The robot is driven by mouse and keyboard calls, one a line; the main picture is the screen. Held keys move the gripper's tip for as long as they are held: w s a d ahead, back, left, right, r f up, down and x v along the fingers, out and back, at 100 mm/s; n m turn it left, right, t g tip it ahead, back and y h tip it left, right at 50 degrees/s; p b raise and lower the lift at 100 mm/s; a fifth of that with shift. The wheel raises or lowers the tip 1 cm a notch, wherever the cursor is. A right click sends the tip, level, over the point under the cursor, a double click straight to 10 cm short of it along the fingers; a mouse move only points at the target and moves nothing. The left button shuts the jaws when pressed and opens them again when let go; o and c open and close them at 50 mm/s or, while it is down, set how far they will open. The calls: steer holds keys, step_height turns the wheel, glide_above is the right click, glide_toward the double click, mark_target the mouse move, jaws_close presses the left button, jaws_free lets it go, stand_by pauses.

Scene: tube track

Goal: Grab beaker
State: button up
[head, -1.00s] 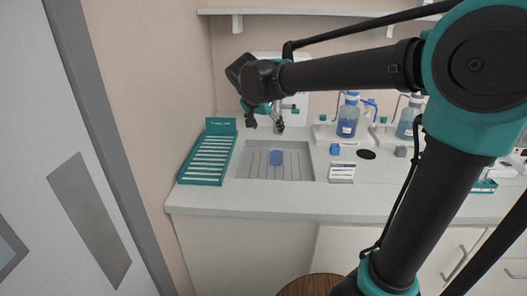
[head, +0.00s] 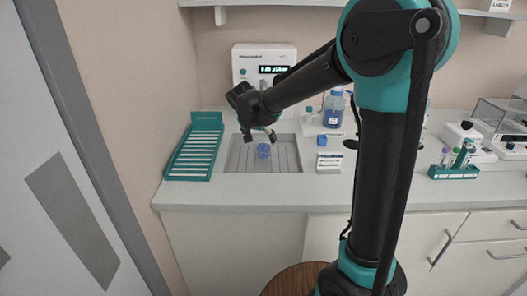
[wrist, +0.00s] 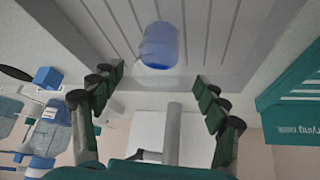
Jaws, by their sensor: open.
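A small beaker with blue contents (head: 263,150) stands in the recessed grey tray (head: 287,158) on the counter. In the wrist view the blue beaker (wrist: 158,46) is ahead of the fingertips, roughly centred between them and touching neither. My gripper (head: 261,133) is over the back of the recess, just above and behind the beaker in the head view. Its two fingers show spread apart and empty in the wrist view (wrist: 158,85).
A green rack with white slats (head: 195,150) stands left of the recess. A white device with a display (head: 258,62) is behind. A blue-capped bottle (head: 334,110), a blue cube (head: 322,141) and a white labelled block (head: 329,162) stand to the right. A tube rack (head: 454,172) is farther right.

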steer(key=shift+s+x, duration=0.15)
steer(key=shift+x, duration=1)
steer(key=shift+s+x, duration=0.1)
steer(key=shift+x, duration=1)
steer(key=shift+d, duration=0.15)
steer(key=c, duration=1.2)
